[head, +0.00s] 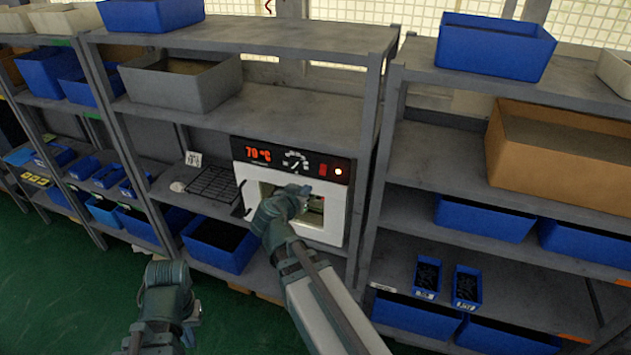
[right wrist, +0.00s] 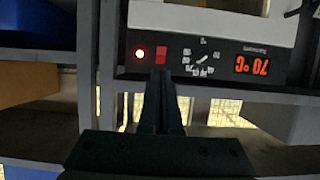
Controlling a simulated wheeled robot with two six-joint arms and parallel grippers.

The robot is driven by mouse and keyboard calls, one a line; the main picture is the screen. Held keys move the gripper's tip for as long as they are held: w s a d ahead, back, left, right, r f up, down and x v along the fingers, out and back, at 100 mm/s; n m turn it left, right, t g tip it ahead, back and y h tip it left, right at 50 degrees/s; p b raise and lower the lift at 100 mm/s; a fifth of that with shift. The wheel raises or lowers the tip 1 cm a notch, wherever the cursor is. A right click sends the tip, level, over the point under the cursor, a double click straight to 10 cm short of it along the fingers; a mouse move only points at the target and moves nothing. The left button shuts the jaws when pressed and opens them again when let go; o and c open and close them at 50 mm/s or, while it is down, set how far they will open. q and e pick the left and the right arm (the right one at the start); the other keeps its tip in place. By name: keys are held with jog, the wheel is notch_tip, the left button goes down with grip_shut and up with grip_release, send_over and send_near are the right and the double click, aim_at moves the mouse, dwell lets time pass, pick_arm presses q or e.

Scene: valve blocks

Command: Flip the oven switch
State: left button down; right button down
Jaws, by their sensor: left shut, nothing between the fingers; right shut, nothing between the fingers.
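The white oven (head: 332,228) stands on a middle shelf, with a black control panel (head: 263,170) along its top. The panel has a red "70 °C" display, a dial and a red switch (head: 323,169) beside a lit round lamp (head: 338,171). My right gripper (head: 303,190) is shut and empty in front of the oven, just below the panel. In the right wrist view, which is upside down, its fingertips (right wrist: 161,76) line up with the red switch (right wrist: 160,56); contact cannot be told. My left gripper (head: 165,275) is shut and empty, low at the left.
A black wire rack (head: 212,184) lies left of the oven, with a small white sign (head: 193,159) behind it. A blue bin (head: 218,245) sits below. A grey shelf post (head: 372,170) stands close to the oven's right. Green floor is open at the lower left.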

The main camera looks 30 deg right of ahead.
aim_at(324, 175)
jog(key=shift+b+x, duration=2.6)
jog(key=shift+x, duration=4.35)
jog(key=shift+w+d+f, duration=0.2)
jog(key=shift+d+f, duration=0.05)
jog(key=shift+f, duration=0.05)
jog(key=shift+r, duration=0.2)
